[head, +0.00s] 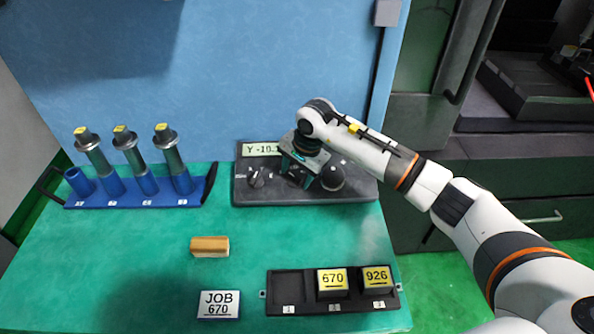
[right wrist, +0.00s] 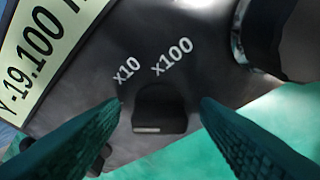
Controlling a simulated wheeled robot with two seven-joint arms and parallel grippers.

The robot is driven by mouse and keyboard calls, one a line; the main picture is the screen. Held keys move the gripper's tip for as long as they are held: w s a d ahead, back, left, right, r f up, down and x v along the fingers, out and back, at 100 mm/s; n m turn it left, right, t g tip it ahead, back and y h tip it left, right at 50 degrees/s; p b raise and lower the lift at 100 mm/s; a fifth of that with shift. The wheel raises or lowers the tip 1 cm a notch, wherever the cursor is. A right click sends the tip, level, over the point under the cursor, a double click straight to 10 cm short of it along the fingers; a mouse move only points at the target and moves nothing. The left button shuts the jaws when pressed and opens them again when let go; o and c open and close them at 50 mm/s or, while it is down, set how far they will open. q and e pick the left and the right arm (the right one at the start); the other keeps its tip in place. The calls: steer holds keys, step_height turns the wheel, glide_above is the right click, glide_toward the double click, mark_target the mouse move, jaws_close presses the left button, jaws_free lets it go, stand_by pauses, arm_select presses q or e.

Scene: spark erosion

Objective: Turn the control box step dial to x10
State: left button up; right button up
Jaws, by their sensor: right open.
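The dark control box (head: 360,193) stands at the back of the green table, with a display (head: 262,149) reading Y -19.1 and more digits hidden behind my gripper. In the right wrist view the black step dial (right wrist: 162,103) sits below the printed x10 (right wrist: 127,70) and x100 (right wrist: 171,57) labels. A pale mark shows on its lower edge; which label it selects I cannot tell. My right gripper (head: 297,178) is over the middle of the box. Its open fingers (right wrist: 160,112) stand on either side of the dial, with visible gaps. My left gripper is not in view.
Another knob (head: 257,177) is left of the gripper and a dark round knob (head: 333,178) close on its right. A blue rack (head: 130,199) with tool holders stands left. A wooden block (head: 209,246), JOB 670 card (head: 219,305) and black tray (head: 290,285) lie in front.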

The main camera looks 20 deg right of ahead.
steer(key=c, duration=0.9)
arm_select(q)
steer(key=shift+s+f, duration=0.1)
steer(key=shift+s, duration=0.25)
arm_select(e)
steer(key=shift+c, duration=0.2)
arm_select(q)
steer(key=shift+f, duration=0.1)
arm_select(e)
steer(key=shift+d+f+m+b, duration=0.1)
steer(key=shift+f+m+b, duration=0.05)
steer(key=shift+m+b, duration=0.7)
steer(key=m+b, duration=0.1)
steer(key=b, duration=0.1)
steer(key=m+t+b, duration=0.1)
steer(key=m+b, duration=0.1)
steer(key=m+t+b, duration=0.1)
steer(key=m+b, duration=0.1)
steer(key=shift+s+f+y+b, duration=0.15)
steer(key=shift+s+y+b, duration=0.1)
steer(key=shift+y+b, duration=0.1)
arm_select(q)
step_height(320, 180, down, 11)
steer(key=b, duration=0.2)
steer(key=shift+b, duration=0.35)
arm_select(e)
steer(key=shift+s+m+t, duration=0.1)
steer(key=shift+m+t, duration=0.4)
steer(key=shift+m, duration=0.95)
